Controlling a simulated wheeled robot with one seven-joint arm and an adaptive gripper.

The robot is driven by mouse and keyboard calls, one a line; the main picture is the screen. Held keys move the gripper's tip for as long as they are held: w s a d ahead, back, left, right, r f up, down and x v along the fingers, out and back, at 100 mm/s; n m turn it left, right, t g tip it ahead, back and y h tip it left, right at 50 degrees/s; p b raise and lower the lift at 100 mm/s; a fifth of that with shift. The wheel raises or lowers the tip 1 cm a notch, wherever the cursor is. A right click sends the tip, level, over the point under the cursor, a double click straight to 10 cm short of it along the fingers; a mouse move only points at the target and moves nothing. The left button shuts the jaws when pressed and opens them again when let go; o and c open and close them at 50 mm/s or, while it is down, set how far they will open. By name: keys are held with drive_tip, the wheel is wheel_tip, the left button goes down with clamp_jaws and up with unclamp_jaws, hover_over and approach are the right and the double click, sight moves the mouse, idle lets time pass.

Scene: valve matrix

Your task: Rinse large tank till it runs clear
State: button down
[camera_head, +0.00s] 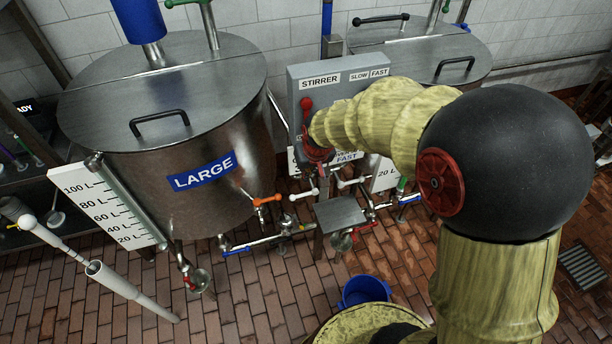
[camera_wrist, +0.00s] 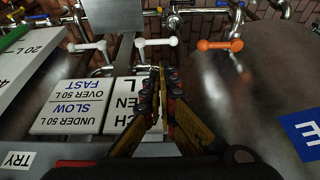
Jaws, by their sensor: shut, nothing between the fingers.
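The steel LARGE tank (camera_head: 215,135) stands at left with its lid on. Its level board (camera_head: 105,205) reads 20 L to 100 L. An orange valve lever (camera_head: 267,199) sits low on its right side and shows in the wrist view (camera_wrist: 219,45). White valve levers (camera_head: 302,195) are beside it. A blue-handled valve (camera_head: 237,251) and a red-handled valve (camera_head: 188,279) are lower down. My gripper (camera_wrist: 163,78) is shut and empty, in front of the stirrer box's instruction signs (camera_wrist: 75,105). In the head view my arm partly hides this area.
The grey STIRRER box (camera_head: 345,82) has a red lever (camera_head: 306,104). A second steel tank (camera_head: 430,52) stands behind at right. A blue bucket (camera_head: 366,290) is on the brick floor, and a floor drain (camera_head: 583,268) lies at right. A white pipe (camera_head: 115,283) slants at left.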

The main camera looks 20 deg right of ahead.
sight(298, 197)
drive_tip(key=b+x, duration=0.5)
drive_tip(key=x, duration=1.2)
drive_tip(key=shift+w+f, duration=0.1)
drive_tip(key=shift+f, duration=0.25)
drive_tip(key=shift+a+f, duration=0.4)
drive_tip(key=shift+f, duration=0.25)
drive_tip(key=shift+a+f, duration=0.2)
drive_tip(key=shift+f, duration=0.3)
drive_tip(key=shift+a+f, duration=0.15)
drive_tip(key=shift+f, duration=1.35)
drive_tip(key=v, duration=1.2)
